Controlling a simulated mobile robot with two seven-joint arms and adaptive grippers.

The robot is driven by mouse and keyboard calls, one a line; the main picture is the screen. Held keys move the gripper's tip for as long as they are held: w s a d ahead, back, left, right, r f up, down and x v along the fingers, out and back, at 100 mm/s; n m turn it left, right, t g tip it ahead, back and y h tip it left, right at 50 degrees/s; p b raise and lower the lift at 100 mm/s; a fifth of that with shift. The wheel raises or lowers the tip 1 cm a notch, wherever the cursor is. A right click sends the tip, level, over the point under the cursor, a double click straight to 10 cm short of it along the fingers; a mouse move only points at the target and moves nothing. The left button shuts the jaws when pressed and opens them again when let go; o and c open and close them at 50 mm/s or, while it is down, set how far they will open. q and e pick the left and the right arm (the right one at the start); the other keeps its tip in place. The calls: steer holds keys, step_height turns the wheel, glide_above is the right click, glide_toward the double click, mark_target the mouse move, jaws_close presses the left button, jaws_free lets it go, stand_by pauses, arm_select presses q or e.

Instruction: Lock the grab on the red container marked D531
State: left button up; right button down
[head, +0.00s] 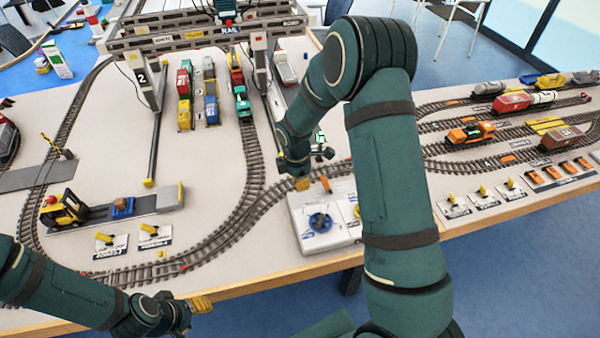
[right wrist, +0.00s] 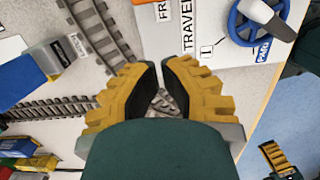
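A red container (head: 183,78) with small white marking stands in the left row under the gantry crane (head: 205,36); I cannot read D531 on it. A teal unit (head: 226,8) sits on the crane's top beam; a grab on a container cannot be made out. My right gripper (head: 302,184) is above the top left of the white control panel (head: 301,235). In the right wrist view its yellow fingers (right wrist: 160,75) are almost together, with nothing between them. My left gripper (head: 202,304) is at the table's front edge; its finger gap is not clear.
Yellow switches (head: 150,230) line the front left. Rail tracks (head: 250,165) cross the table. Wagons, one with a red load (head: 512,102), stand at right. My right arm hides part of the table and panel.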

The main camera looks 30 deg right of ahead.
mark_target(321, 179)
step_height(321, 179, down, 4)
steer(key=shift+s+d+r, duration=0.1)
steer(key=shift+d+r, duration=0.05)
steer(key=shift+s+d+r, duration=0.1)
steer(key=shift+d+r, duration=0.35)
steer(key=shift+d, duration=0.15)
steer(key=shift+s+d+r, duration=0.1)
steer(key=shift+d+r, duration=0.3)
steer(key=shift+d, duration=0.2)
steer(key=shift+s+d+r, duration=0.15)
steer(key=shift+d+r, duration=0.15)
steer(key=shift+d, duration=0.25)
steer(key=shift+s+d+r+y, duration=0.1)
steer(key=shift+d+r+y, duration=0.25)
steer(key=shift+y, duration=0.35)
steer(key=shift+s+d+r+t+y, duration=0.1)
steer(key=shift+d+r+t+y, duration=0.1)
steer(key=shift+d+y, duration=0.25)
steer(key=shift+s+d+r+t+y, duration=0.1)
steer(key=shift+d+t+y, duration=0.15)
steer(key=shift+y, duration=0.2)
steer(key=y, duration=0.1)
steer(key=d+y, duration=0.2)
steer(key=shift+s+r+t+b, duration=0.25)
steer(key=shift+r+t+b, duration=0.05)
steer(key=shift+t, duration=0.05)
steer(key=shift+d+r+y, duration=0.1)
steer(key=shift+y, duration=0.3)
steer(key=shift+r, duration=0.15)
